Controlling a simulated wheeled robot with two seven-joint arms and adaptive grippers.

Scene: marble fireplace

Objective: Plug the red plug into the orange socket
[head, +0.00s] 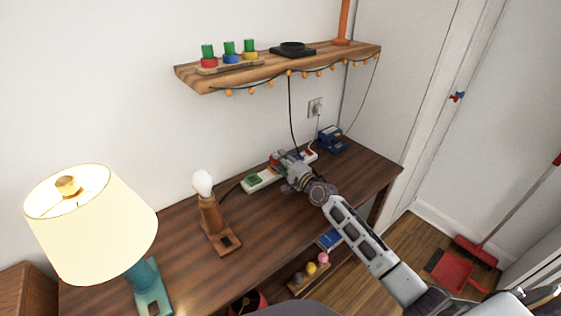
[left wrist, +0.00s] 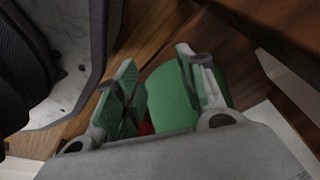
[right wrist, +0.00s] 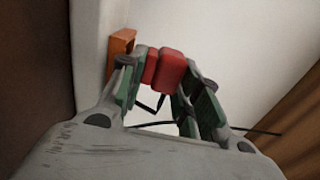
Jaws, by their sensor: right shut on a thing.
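My right gripper (head: 277,163) is over the white power strip (head: 262,180) on the wooden desk. In the right wrist view, my right gripper (right wrist: 166,84) is shut on the red plug (right wrist: 172,70), with a dark cord hanging below it. An orange block (right wrist: 122,44), perhaps the orange socket, shows just left of the plug. I cannot tell whether they touch. My arm hides part of the strip in the head view. My left gripper (left wrist: 157,78) shows only in the left wrist view, open, with a green rounded thing (left wrist: 172,96) behind its fingers.
A bulb on a wooden stand (head: 212,225) and a lit lamp (head: 90,222) stand to the left on the desk. A dark blue device (head: 331,140) is at the back right. A wall shelf (head: 225,80) with a string of lights hangs above. A dark cable runs down to the strip.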

